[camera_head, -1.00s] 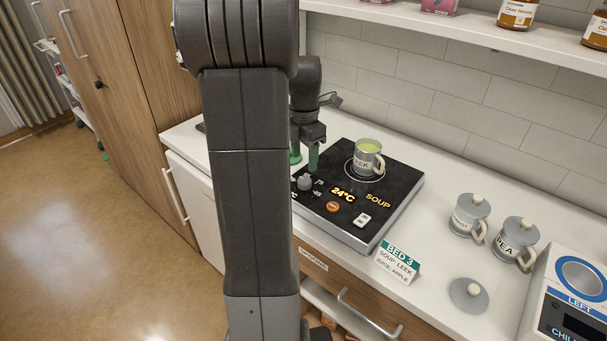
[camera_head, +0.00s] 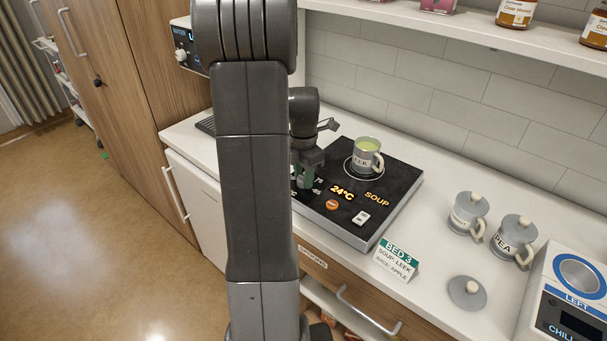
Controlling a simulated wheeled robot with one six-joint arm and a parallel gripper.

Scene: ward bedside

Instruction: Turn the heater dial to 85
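The heater (camera_head: 352,238) is a black slab with grey sides on the white counter. Its display (camera_head: 342,193) reads 24°C, beside the word SOUP. The dial, at the heater's left part, is now mostly hidden behind my gripper. My gripper (camera_head: 305,184) points down over the dial, its green-tipped fingers at or around it. Whether they touch or close on the dial cannot be told. A grey mug (camera_head: 367,163) of green soup, labelled LEEK, stands on the heater's ring. An orange button (camera_head: 332,204) and a white switch (camera_head: 361,217) are on the panel.
A BED 3 card (camera_head: 396,262) stands in front of the heater. Two lidded mugs (camera_head: 468,214) (camera_head: 513,240) and a loose lid (camera_head: 466,291) are to the right, near a chiller (camera_head: 572,300). A shelf (camera_head: 450,30) with jars runs above. My arm hides the heater's left edge.

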